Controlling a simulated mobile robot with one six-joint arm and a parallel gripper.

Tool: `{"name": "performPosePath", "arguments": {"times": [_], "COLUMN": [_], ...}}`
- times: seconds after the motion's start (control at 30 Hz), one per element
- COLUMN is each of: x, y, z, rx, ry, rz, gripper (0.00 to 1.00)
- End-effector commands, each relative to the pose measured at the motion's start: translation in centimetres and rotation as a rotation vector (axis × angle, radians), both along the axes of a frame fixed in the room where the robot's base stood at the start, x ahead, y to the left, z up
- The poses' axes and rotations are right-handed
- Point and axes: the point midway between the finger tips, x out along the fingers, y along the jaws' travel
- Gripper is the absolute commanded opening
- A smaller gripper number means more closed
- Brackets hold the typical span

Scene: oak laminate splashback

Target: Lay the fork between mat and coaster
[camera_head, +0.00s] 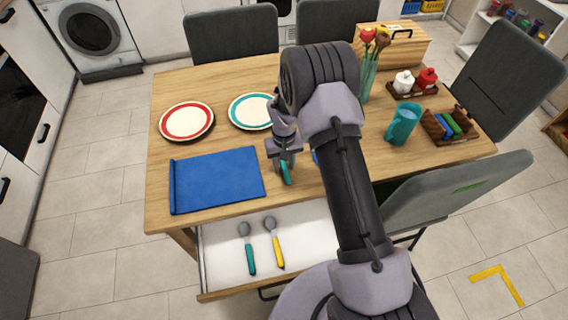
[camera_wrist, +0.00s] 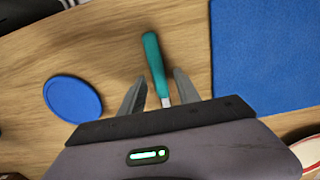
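The fork (camera_wrist: 155,65) has a teal handle and lies on the bare wood between the blue mat (camera_wrist: 265,55) and the round blue coaster (camera_wrist: 72,98) in the wrist view. Its head end is hidden by my gripper body. My gripper (camera_wrist: 161,76) is open, with one finger on each side of the fork and gaps showing. In the head view the fork's handle (camera_head: 286,173) shows below my gripper (camera_head: 283,163), right of the mat (camera_head: 216,180). The coaster (camera_head: 316,157) is mostly hidden behind my arm.
An open drawer (camera_head: 310,235) below the table edge holds a teal-handled spoon (camera_head: 247,248) and a yellow-handled one (camera_head: 274,243). A red-rimmed plate (camera_head: 187,121) and a teal-rimmed plate (camera_head: 252,111) stand behind the mat. A vase (camera_head: 367,82), cup (camera_head: 402,125) and trays are at right.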

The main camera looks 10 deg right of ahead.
Motion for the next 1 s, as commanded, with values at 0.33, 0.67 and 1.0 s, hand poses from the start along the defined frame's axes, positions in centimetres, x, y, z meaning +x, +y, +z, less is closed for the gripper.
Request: {"name": "performPosePath", "arguments": {"times": [0.33,0.67,1.0], "x": [0.0,0.1,-1.3], "y": [0.0,0.0,0.4], "z": [1.0,9.8,20.3], "rx": [0.0,0.001,0.022], "ry": [-0.001,-0.002,-0.074], "rz": [0.0,0.0,-0.054], "gripper": [0.39,0.39,0.39]}}
